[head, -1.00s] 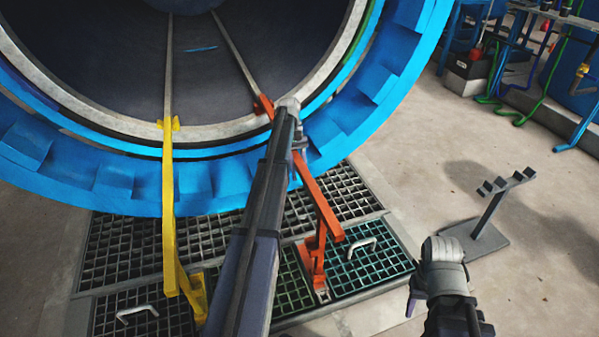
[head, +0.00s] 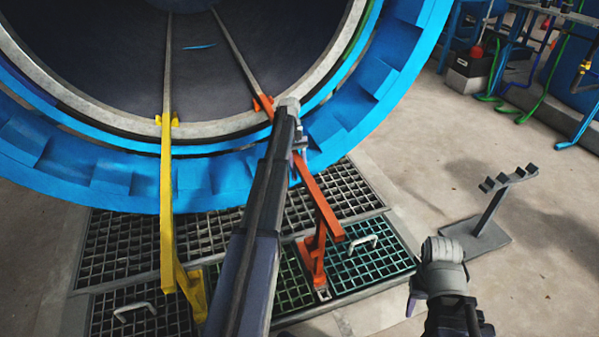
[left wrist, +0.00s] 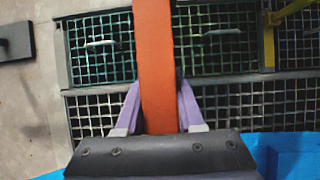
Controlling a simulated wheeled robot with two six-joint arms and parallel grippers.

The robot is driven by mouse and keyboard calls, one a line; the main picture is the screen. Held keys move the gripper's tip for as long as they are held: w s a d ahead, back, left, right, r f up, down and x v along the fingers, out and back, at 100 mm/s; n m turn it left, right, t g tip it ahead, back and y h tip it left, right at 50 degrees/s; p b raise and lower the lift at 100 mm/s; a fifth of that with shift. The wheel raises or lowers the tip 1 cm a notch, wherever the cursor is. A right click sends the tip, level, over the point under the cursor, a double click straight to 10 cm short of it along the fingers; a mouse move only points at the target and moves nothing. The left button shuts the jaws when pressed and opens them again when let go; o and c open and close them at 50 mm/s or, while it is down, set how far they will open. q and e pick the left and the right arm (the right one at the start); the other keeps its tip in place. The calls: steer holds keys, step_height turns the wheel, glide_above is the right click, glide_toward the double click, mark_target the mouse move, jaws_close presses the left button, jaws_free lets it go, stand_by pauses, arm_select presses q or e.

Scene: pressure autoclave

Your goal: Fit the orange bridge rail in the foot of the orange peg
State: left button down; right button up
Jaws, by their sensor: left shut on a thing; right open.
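The orange bridge rail (head: 322,201) slopes from the blue autoclave's mouth down toward the floor grating. My left gripper (head: 299,148) is shut on its upper part; the arm hides some of the rail. In the left wrist view the rail (left wrist: 156,65) runs between the two purple fingers (left wrist: 158,118). A small orange piece (head: 258,104) shows at the mouth rim, at the end of the right chamber rail. An orange upright (head: 316,262) stands under the rail's lower end. I cannot tell whether rail and rim piece are seated together. My right gripper (head: 443,252) is open and empty.
A yellow rail (head: 167,220) runs from the rim to a yellow support at the left. Handled gratings (head: 375,262) cover the floor before the blue ring (head: 345,130). A grey stand (head: 490,210) is at the right. Open floor lies around it.

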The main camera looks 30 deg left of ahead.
mark_target(297, 157)
arm_select(q)
steer(key=shift+f+b, duration=0.45)
steer(key=shift+f, duration=0.05)
steer(key=shift+c, duration=2.2)
jaws_free()
steer(key=p+v, duration=0.7)
steer(key=v, duration=0.1)
steer(key=shift+f, duration=0.1)
